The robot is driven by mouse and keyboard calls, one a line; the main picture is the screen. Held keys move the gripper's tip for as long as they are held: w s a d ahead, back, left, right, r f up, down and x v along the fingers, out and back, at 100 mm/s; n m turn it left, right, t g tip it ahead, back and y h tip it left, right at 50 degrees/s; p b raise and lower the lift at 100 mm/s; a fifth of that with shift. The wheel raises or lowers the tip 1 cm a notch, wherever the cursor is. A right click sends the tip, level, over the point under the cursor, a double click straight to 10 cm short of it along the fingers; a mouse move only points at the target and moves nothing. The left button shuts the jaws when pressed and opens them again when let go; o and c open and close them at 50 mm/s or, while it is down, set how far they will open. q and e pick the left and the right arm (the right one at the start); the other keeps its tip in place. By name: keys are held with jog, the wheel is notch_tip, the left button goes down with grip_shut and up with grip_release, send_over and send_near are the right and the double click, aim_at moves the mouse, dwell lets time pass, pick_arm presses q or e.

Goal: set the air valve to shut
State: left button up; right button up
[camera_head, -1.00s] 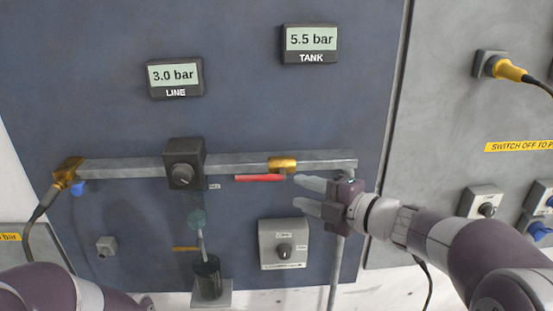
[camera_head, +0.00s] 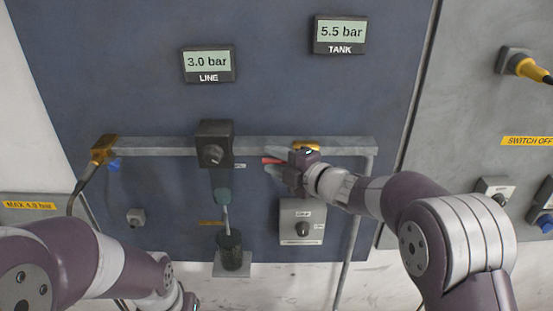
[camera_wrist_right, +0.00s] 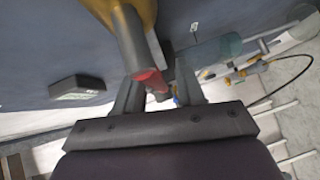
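The air valve is a yellow body (camera_head: 306,146) on the horizontal grey pipe, with a red lever (camera_head: 270,160) pointing left, roughly along the pipe. My right gripper (camera_head: 274,162) is at the lever from the right, its pale fingers around it and hiding part of the valve. In the right wrist view the red lever (camera_wrist_right: 151,82) lies between the two fingers (camera_wrist_right: 157,88), which stand apart with visible space beside it. The yellow valve body (camera_wrist_right: 140,12) is at the top edge there.
A grey switch box (camera_head: 302,222) is below the valve. The LINE display (camera_head: 208,64) reads 3.0 bar and the TANK display (camera_head: 340,35) 5.5 bar.

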jog(key=shift+w+d, duration=0.1)
jog(key=shift+d, duration=0.05)
jog(key=shift+c, duration=1.2)
grip_shut()
jog(key=shift+f, duration=0.1)
